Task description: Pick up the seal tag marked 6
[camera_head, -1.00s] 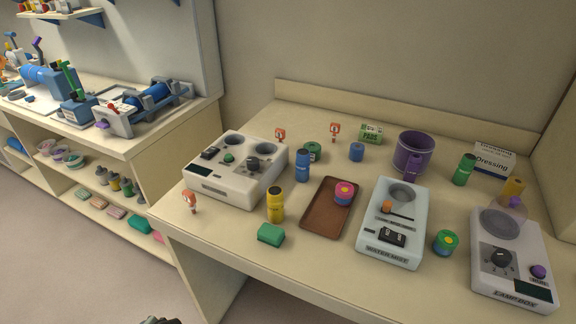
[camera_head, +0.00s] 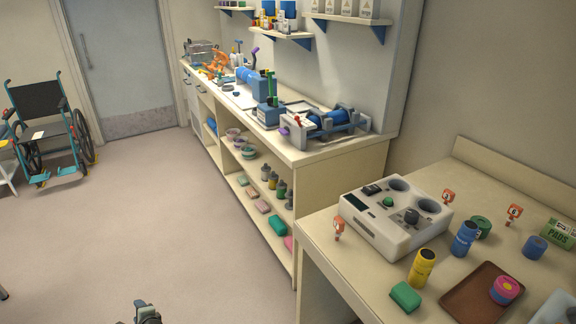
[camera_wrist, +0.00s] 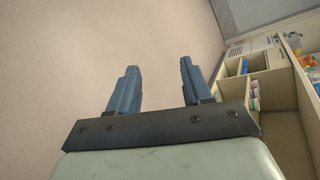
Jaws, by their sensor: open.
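Three small orange-red tags stand on the right-hand table in the head view. One tag (camera_head: 339,229) is at the near left, beside the white device. A second tag (camera_head: 448,196) is behind that device, and a third tag (camera_head: 514,213) is further right. Their markings are too small to read, so I cannot tell which is the 6. My gripper (camera_wrist: 158,68) is open and empty in the wrist view, its two fingers apart over bare floor. Only its tip shows at the bottom edge of the head view (camera_head: 148,312), well away from the tags.
The white device (camera_head: 396,218) has knobs and round wells. Near the tags are a yellow bottle (camera_head: 422,268), a blue bottle (camera_head: 464,239), a green block (camera_head: 405,297) and a brown tray (camera_head: 468,300). A long shelved counter (camera_head: 310,157) stands behind. The floor (camera_head: 150,220) is clear; a wheelchair (camera_head: 45,115) is far left.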

